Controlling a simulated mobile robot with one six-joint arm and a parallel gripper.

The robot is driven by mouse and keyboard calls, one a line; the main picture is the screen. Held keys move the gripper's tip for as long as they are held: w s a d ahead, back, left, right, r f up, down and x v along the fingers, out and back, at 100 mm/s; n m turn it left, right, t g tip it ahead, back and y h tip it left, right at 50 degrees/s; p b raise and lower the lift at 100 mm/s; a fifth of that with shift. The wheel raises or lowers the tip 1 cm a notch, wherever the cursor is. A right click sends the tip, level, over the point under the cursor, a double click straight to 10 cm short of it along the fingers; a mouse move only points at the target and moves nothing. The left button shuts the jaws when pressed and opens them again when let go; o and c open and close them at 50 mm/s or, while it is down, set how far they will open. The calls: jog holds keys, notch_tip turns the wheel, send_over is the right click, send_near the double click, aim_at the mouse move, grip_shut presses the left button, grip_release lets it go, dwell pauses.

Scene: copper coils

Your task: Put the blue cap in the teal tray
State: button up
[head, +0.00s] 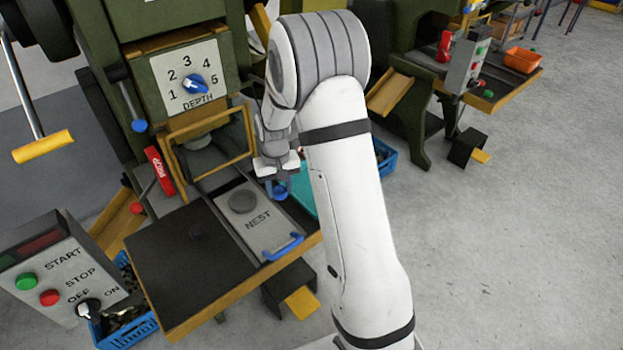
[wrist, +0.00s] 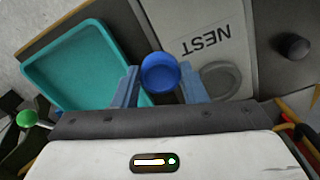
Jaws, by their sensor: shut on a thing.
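The blue cap (wrist: 160,74) is round and sits between the two blue-grey fingers of my gripper (wrist: 160,88) in the wrist view. My gripper is shut on it. In the head view the cap (head: 279,192) shows as a small blue spot below my gripper (head: 278,180), above the right side of the nest plate. The teal tray (wrist: 75,62) lies to the left of the cap in the wrist view and looks empty where visible. In the head view the tray (head: 302,190) is mostly hidden behind my arm.
The grey plate marked NEST (head: 255,224) has a round disc and a blue handle (head: 284,247). A dark mat (head: 185,262) with a dark knob lies to its left. A yellow guard frame (head: 213,143) and red lever (head: 159,170) stand behind. A START/STOP box (head: 62,268) is front left.

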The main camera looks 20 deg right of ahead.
jog(key=shift+w+d, duration=0.1)
jog(key=shift+d, duration=0.15)
